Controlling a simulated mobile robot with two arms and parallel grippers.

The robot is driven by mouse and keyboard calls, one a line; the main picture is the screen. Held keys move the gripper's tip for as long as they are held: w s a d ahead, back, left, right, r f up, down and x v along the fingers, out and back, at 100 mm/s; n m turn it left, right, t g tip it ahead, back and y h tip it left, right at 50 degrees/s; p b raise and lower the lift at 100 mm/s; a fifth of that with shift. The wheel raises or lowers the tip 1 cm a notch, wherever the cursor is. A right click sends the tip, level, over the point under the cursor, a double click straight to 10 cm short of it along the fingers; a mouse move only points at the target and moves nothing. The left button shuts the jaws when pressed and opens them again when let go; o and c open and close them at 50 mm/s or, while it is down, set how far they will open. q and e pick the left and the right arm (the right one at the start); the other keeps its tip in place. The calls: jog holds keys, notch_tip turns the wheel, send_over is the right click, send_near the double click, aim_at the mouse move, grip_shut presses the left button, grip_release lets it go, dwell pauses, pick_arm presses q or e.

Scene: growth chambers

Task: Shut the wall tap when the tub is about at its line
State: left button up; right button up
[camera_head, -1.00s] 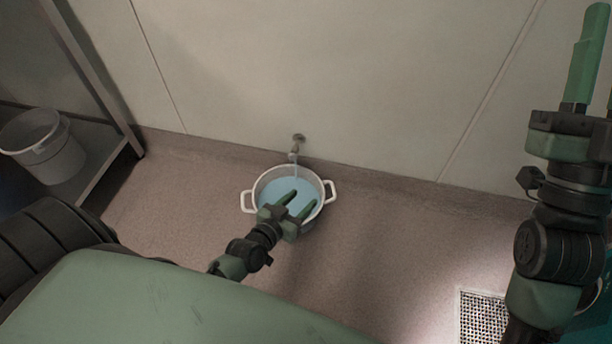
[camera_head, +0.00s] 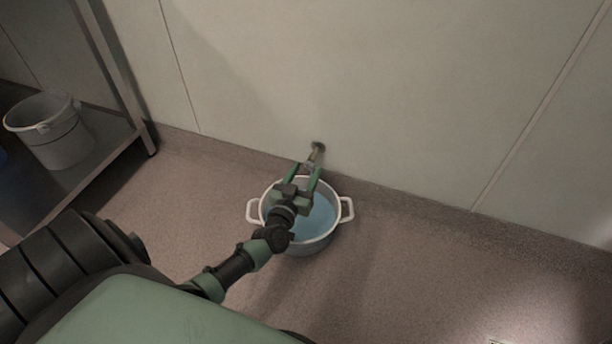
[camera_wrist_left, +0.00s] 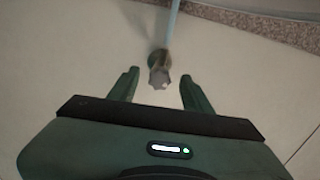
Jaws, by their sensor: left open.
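The wall tap (camera_head: 316,152) sticks out low on the pale wall. In the left wrist view the tap (camera_wrist_left: 159,72) lies ahead, between my fingertips, with a pale blue stream of water (camera_wrist_left: 173,22) at its end. The white tub (camera_head: 332,234) stands on the floor below the tap and holds blue water (camera_head: 320,217). The line in the tub cannot be made out. My left gripper (camera_head: 304,172) is open over the tub, its fingers on either side of the tap; it also shows in the left wrist view (camera_wrist_left: 157,88). My right gripper is out of view.
A metal shelf (camera_head: 100,150) with a grey bucket (camera_head: 55,135) stands at the left. The floor (camera_head: 420,270) to the right of the tub is clear. The wall (camera_head: 400,90) rises close behind the tub.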

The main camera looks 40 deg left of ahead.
pick_arm(q)
jog(key=shift+w, duration=0.2)
jog(key=shift+c, duration=0.3)
grip_shut()
jog(key=shift+p, duration=0.3)
